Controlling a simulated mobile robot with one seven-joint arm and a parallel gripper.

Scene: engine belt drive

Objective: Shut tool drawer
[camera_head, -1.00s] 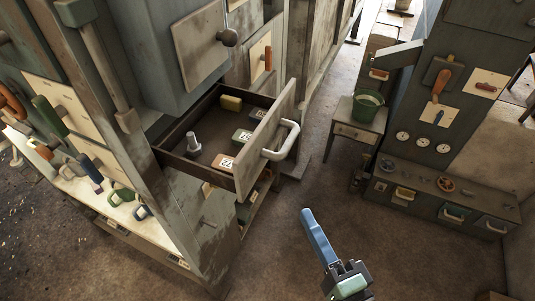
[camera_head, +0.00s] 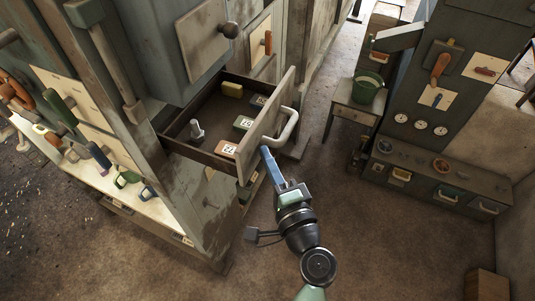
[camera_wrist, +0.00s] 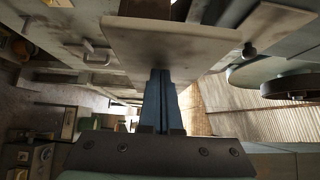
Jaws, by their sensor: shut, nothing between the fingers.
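The tool drawer (camera_head: 245,162) is pulled out of the tall grey cabinet, with its pale front panel standing off the cabinet body. A whitish bow handle (camera_head: 290,128) is on the front. I cannot tell whether the tips touch the panel. The wrist view shows the shut fingers (camera_wrist: 160,75) close under a pale panel.
A knobbed cabinet door (camera_head: 206,33) is above the drawer. A green bucket (camera_head: 366,87) stands on a small table behind, and a gauge cabinet (camera_head: 430,105) at the right. The floor before the drawer is clear.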

